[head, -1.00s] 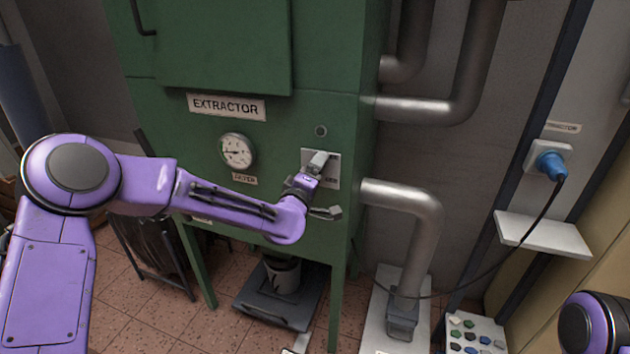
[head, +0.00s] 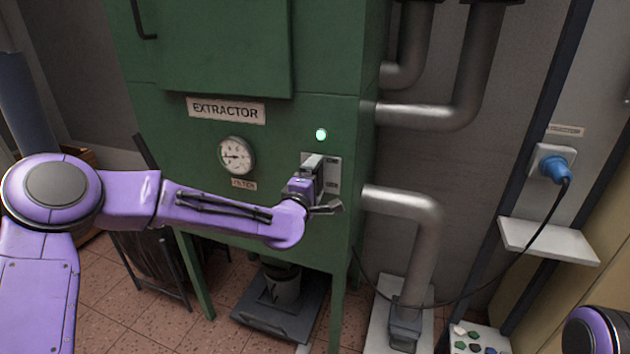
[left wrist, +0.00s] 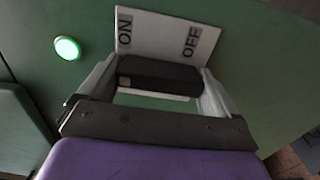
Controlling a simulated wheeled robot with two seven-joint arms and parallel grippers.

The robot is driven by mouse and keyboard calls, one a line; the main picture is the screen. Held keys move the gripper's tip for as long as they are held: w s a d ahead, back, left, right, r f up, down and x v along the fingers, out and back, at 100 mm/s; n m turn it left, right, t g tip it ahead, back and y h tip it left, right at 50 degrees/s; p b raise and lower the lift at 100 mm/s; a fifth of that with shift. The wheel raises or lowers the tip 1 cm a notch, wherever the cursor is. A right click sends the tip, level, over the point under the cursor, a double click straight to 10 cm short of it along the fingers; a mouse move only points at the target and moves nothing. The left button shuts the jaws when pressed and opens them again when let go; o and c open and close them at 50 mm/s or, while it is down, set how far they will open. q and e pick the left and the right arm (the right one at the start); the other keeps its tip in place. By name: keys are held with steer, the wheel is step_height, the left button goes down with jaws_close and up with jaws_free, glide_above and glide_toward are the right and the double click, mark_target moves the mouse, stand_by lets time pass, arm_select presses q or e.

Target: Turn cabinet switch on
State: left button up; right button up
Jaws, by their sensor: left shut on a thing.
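The switch plate (head: 334,176) is on the front of the green extractor cabinet (head: 285,185), near its right edge. In the left wrist view the pale plate (left wrist: 172,33) reads ON at left and OFF at right. In the head view the gripper hides the handle and part of the plate. A round lamp (head: 321,134) above the plate glows green. My right gripper is out of view.
A dial gauge (head: 237,155) is left of the switch, under the EXTRACTOR sign (head: 226,110). Grey pipes (head: 405,203) leave the cabinet's right side. A blue plug (head: 555,167) sits in a wall socket above a white shelf (head: 548,240).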

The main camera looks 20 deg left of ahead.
arm_select(q)
steer(key=o, duration=0.7)
steer(key=shift+o, duration=0.2)
steer(key=s+b, duration=0.1)
steer(key=s, duration=0.9)
steer(key=shift+s+a+b, duration=0.25)
steer(key=shift+s+b, duration=0.05)
steer(key=shift+b, duration=0.05)
